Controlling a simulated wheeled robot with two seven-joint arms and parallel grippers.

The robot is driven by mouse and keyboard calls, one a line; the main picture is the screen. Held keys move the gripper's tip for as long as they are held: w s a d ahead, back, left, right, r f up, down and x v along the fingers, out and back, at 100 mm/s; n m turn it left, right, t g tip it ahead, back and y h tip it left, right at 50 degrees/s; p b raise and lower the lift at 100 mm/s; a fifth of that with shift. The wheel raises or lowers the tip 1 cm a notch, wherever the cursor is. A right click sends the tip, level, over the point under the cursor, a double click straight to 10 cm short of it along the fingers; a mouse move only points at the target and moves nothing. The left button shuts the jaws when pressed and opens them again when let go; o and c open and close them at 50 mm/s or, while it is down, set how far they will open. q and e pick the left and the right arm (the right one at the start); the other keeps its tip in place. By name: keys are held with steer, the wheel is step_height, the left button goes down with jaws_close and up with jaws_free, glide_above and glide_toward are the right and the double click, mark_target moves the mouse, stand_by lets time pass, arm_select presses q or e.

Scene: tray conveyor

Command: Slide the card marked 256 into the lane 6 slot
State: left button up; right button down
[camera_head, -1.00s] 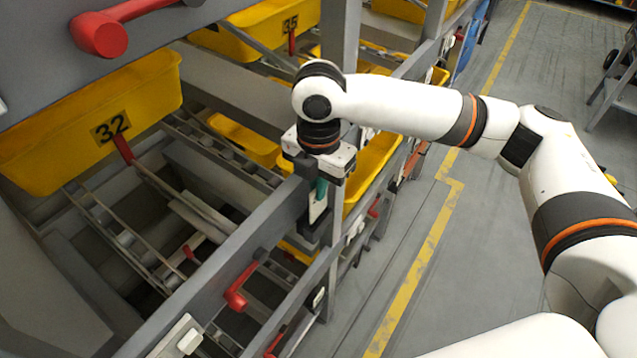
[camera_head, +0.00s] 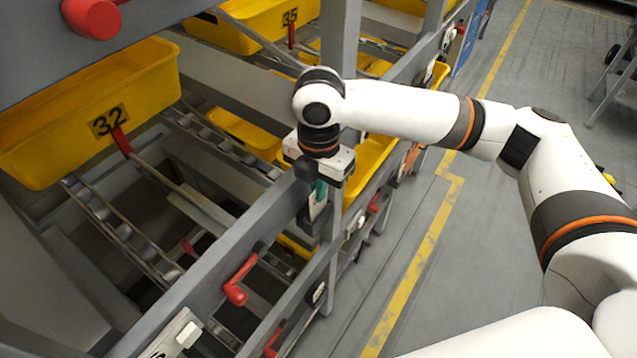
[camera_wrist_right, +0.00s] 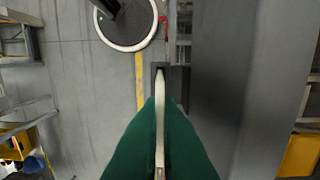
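My right gripper (camera_head: 319,186) points down beside the grey rack post. Its green fingers are shut on a thin white card (camera_head: 316,209). The card is upright, and its lower end is at a dark slot holder (camera_head: 308,226) on the rack rail. In the right wrist view, the card (camera_wrist_right: 160,110) shows edge-on between the green fingers (camera_wrist_right: 160,150), its far end at the dark holder (camera_wrist_right: 172,82). I cannot tell how deep the card sits in the holder. The card's marking and lane number are not readable. My left gripper is not in view.
The grey rack rail (camera_head: 215,265) runs diagonally below the gripper, with a red lever (camera_head: 238,288) and a white box (camera_head: 184,334). Yellow trays, one marked 32 (camera_head: 60,130) and one marked 35 (camera_head: 255,22), sit on the rack. The floor (camera_head: 470,240) at right is open.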

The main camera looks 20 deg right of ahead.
steer(key=shift+f+b, duration=0.35)
steer(key=shift+f, duration=0.95)
steer(key=c, duration=1.6)
jaws_free()
steer(key=shift+o, duration=0.2)
steer(key=shift+r, duration=0.15)
step_height(320, 180, up, 12)
steer(key=b, duration=0.2)
steer(key=shift+b, duration=0.4)
